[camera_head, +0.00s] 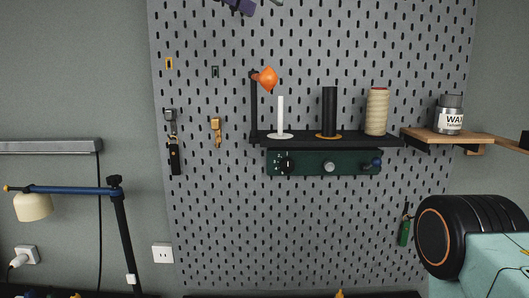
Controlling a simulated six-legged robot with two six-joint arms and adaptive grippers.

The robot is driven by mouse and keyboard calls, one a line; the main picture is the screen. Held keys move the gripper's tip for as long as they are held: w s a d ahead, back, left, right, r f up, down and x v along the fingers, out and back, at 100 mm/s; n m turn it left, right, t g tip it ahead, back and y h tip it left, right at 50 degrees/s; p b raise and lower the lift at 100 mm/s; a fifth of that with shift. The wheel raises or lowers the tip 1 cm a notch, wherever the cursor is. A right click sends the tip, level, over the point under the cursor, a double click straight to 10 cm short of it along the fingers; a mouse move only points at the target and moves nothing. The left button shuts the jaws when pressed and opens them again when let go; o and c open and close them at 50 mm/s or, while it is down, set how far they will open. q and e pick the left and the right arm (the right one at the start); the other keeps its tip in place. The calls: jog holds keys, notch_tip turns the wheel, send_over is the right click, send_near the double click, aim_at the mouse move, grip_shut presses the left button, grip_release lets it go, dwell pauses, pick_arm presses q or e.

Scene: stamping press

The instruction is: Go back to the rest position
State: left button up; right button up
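Neither of my grippers can be made out in the head view. The view faces a grey pegboard (300,230) on a grey wall. A black shelf (360,141) on the board bears a white rod on a round base (281,118), a black cylinder (329,110) and a beige spool (376,112). Below the shelf is a dark green panel (350,162) with several knobs. A wooden shelf (428,135) at the right carries a tin marked WAX (449,115).
A black ribbed drum with an orange ring (465,235) and a teal surface (495,262) fill the lower right. A desk lamp (33,206) with a blue arm stands at the left. A dark purple item (240,6) is cut off at the top. The board's lower middle is bare.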

pick_arm(q)
jog(key=w+a+f+m+t+y+b, duration=0.1)
jog(key=w+a+f+m+t+y, duration=0.6)
jog(key=w+a+f, duration=0.6)
jog(key=s+a+f+m+g+y+b, duration=0.1)
jog(key=a+f+m+y+b, duration=0.15)
jog(key=f, duration=0.85)
jog(key=s+a+f+m+g+y+b, duration=0.1)
jog(key=a+f+m+g+b, duration=0.15)
jog(key=f, duration=0.85)
jog(key=s+a+f+m+y+b, duration=0.15)
jog(key=a+f, duration=0.25)
jog(key=f, duration=0.7)
jog(key=s+a+f+m+g+y+b, duration=0.15)
jog(key=s+f+m+b, duration=0.4)
jog(key=f, duration=0.95)
jog(key=s+f+m+g+h+b, duration=0.1)
jog(key=s+f+m+g+b, duration=0.1)
jog(key=s+f, duration=0.95)
jog(key=s+d+f+m+g+b, duration=0.1)
jog(key=s+f+g+b, duration=0.6)
jog(key=s+f, duration=2.1)
jog(key=f+m+b, duration=0.1)
jog(key=b, duration=0.2)
jog(key=shift+d+f+m, duration=0.15)
jog(key=shift+d+m, duration=0.1)
jog(key=shift+m, duration=0.05)
pick_arm(e)
notch_tip(320, 180, down, 25)
jog(key=shift+a, duration=0.25)
